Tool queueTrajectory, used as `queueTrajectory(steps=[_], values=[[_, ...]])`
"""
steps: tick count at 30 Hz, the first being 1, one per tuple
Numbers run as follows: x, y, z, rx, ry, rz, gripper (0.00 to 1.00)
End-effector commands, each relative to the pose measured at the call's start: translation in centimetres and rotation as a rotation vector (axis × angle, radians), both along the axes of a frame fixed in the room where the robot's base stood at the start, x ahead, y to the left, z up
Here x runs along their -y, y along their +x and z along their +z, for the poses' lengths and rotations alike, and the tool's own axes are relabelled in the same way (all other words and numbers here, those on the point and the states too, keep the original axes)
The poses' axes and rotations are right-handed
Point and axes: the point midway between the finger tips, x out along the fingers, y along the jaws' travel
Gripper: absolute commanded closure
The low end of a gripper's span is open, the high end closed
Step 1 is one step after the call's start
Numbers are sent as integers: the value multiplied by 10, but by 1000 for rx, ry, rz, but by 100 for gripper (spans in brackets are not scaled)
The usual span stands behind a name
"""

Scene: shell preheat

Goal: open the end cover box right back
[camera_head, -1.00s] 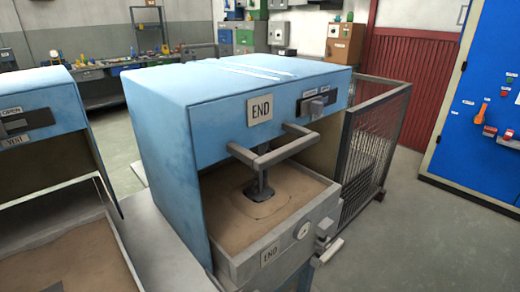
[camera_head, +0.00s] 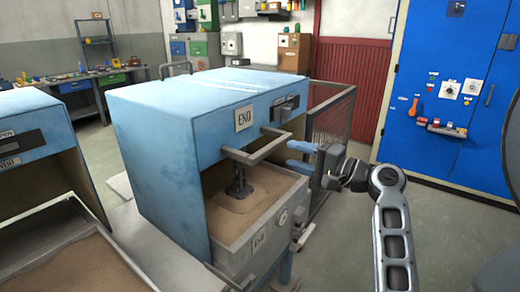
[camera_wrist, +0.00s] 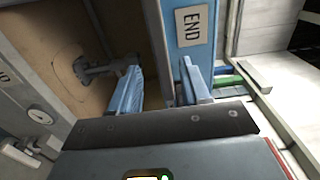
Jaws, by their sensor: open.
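The blue END cover box (camera_head: 180,115) stands over a sand bed (camera_head: 250,200), with a gap open beneath its front panel. A grey bar handle (camera_head: 262,152) juts from that panel. My gripper (camera_head: 290,155) is just right of the handle's right end, open, with its two blue fingers one above the other. In the wrist view, the fingers (camera_wrist: 158,70) are spread in front of the panel with the END plate (camera_wrist: 193,27). I see nothing clearly held. Whether a finger touches the handle I cannot tell.
A second blue box (camera_head: 30,125) stands at the left. A wire mesh cage (camera_head: 330,120) is behind the gripper. A blue cabinet (camera_head: 445,90) with controls stands at the right.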

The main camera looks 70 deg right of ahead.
Motion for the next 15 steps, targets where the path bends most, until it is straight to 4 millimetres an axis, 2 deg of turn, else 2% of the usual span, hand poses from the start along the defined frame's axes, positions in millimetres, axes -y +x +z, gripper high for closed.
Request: queueTrajectory(steps=[5,15], values=[[4,14,3,3,1,5,53],[16,63,2,2,0,3,53]])
